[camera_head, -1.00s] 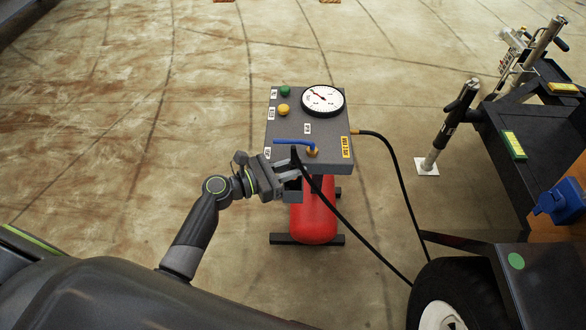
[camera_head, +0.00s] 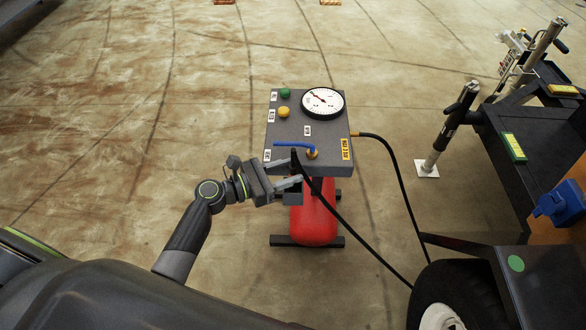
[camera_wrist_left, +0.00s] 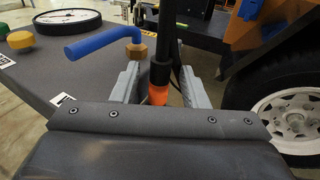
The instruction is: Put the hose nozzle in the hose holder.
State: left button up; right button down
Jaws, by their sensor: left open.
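The hose nozzle (camera_head: 295,164) is a dark, thin piece at the front edge of the grey panel, with a black hose running from it down to the right. In the left wrist view it has a black body (camera_wrist_left: 160,72) and an orange part (camera_wrist_left: 158,94) lower down. My left gripper (camera_head: 291,172) is open, one finger on each side of the nozzle, with gaps visible in the left wrist view (camera_wrist_left: 159,88). The hose holder (camera_head: 293,199) seems to be the small dark box below the panel's front edge. The nozzle stands over or in it; how deep, I cannot tell. My right gripper is not in view.
The grey panel (camera_head: 330,166) carries a blue lever (camera_head: 292,143), a gauge (camera_head: 323,102) and green and yellow knobs. A dark trailer with a wheel (camera_head: 455,297) is at right. The floor at left is clear.

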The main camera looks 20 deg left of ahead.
pick_arm(q)
jog(key=v, duration=1)
jog(key=shift+a, duration=0.15)
jog(key=s+d+f+m+g+y, duration=0.3)
jog(key=s+f+m+g+y, duration=0.3)
jog(key=s+f+m, duration=0.8)
jog(key=s+a+f+m+g+y, duration=0.4)
jog(key=s+a+f+m+y, duration=0.1)
jog(key=s+m, duration=0.6)
jog(key=shift+a+f+g+y, duration=0.2)
jog(key=shift+a+g+y, duration=0.15)
jog(key=shift+y, duration=0.35)
jog(key=shift+w, duration=0.1)
